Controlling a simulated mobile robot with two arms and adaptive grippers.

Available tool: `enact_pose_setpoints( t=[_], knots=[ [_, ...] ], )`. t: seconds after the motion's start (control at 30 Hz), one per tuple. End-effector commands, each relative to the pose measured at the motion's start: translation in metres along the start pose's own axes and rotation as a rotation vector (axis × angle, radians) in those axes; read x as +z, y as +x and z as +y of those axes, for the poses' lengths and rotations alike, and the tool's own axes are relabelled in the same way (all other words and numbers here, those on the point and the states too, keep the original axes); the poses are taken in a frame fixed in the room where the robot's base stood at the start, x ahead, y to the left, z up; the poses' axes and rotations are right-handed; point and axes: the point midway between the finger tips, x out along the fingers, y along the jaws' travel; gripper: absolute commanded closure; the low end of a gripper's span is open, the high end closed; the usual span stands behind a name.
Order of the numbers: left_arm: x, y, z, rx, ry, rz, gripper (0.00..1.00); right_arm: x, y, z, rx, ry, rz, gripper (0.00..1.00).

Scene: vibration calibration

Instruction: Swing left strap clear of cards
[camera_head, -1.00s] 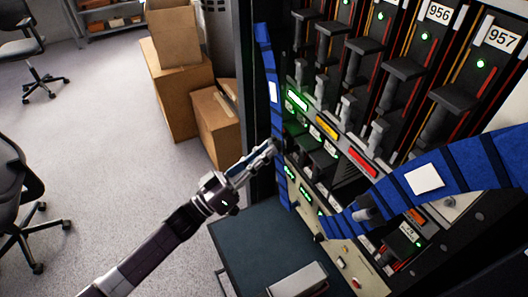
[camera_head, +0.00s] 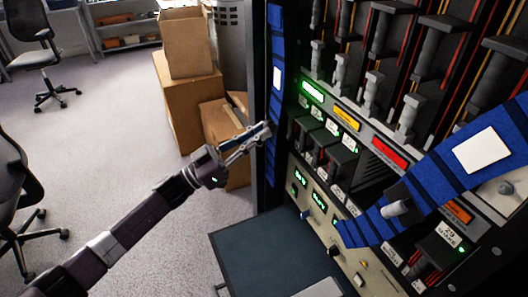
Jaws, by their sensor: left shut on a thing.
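The left strap (camera_head: 274,110) is a blue band with a white patch, hanging nearly upright along the left edge of the rack. My left gripper (camera_head: 262,138) is shut on its left edge at mid height. The cards (camera_head: 375,90) are dark modules with grey handles in the rack, right of the strap. In this view the strap lies left of the cards, with a dark strip of rack between. A second, wider blue strap (camera_head: 440,172) with a white patch slants across the lower right of the rack. My right gripper is not in view.
Cardboard boxes (camera_head: 190,110) stand left of the rack, behind my left gripper. A dark teal platform (camera_head: 262,250) juts out below the rack. Office chairs (camera_head: 42,55) are at the far left. The carpet between is clear.

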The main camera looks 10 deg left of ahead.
Motion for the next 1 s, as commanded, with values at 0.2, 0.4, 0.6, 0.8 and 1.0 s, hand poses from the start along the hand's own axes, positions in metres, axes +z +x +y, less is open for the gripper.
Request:
enact_pose_setpoints(
  t=[0.2,0.4,0.6,0.8,1.0],
  knots=[
    [0.0012,-0.0008,-0.0115,0.015,0.038,-0.001,1.00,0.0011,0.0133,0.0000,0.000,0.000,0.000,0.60],
    [0.0000,-0.0004,-0.0118,0.016,0.040,-0.002,1.00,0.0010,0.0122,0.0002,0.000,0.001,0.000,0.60],
    [0.0000,-0.0005,-0.0118,0.015,0.040,-0.002,0.79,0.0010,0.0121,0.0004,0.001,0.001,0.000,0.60],
    [-0.0002,-0.0004,-0.0119,0.015,0.039,-0.002,0.71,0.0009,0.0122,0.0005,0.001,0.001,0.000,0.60],
    [-0.0004,-0.0003,-0.0120,0.015,0.039,-0.001,0.71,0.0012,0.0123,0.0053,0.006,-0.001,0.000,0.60]
  ],
)
